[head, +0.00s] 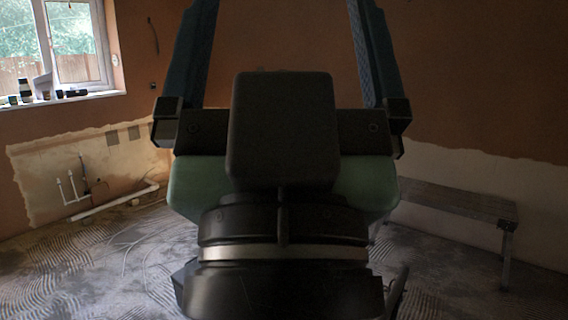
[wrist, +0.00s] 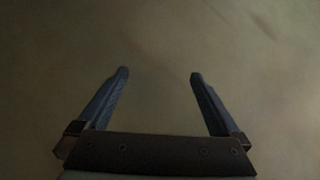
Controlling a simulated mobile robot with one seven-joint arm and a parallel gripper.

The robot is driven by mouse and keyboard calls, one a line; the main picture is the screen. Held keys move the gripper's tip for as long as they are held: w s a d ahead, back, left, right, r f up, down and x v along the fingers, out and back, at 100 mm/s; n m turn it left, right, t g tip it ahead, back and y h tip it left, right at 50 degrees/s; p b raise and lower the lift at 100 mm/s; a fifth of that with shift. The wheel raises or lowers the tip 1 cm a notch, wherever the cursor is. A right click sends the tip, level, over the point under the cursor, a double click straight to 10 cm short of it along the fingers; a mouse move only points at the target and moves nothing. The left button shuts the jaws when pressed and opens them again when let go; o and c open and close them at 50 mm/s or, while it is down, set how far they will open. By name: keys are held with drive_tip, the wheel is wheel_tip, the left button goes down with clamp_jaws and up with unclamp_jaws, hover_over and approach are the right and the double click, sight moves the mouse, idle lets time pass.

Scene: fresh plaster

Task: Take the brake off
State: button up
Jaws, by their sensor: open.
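My gripper (head: 281,12) fills the middle of the head view, with its two blue fingers pointing up and apart. In the wrist view my gripper (wrist: 159,74) is open, with nothing between the fingers. Beyond them is only a plain, blurred, dim brownish surface. I cannot make out a brake or a brake lever in either view. The gripper and wrist hide the centre of the head view. A thin dark piece (head: 398,292) shows at the lower right of my wrist; I cannot tell what it is.
A low grey bench (head: 455,199) stands along the wall at the right. White pipes (head: 115,201) run low on the left wall. Small items (head: 24,90) sit on the sill under a window (head: 75,45). The grey, ridged floor (head: 60,270) looks clear at the left.

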wheel_tip(320, 180, up, 11)
drive_tip(key=p, duration=0.9)
drive_tip(key=shift+r, duration=0.15)
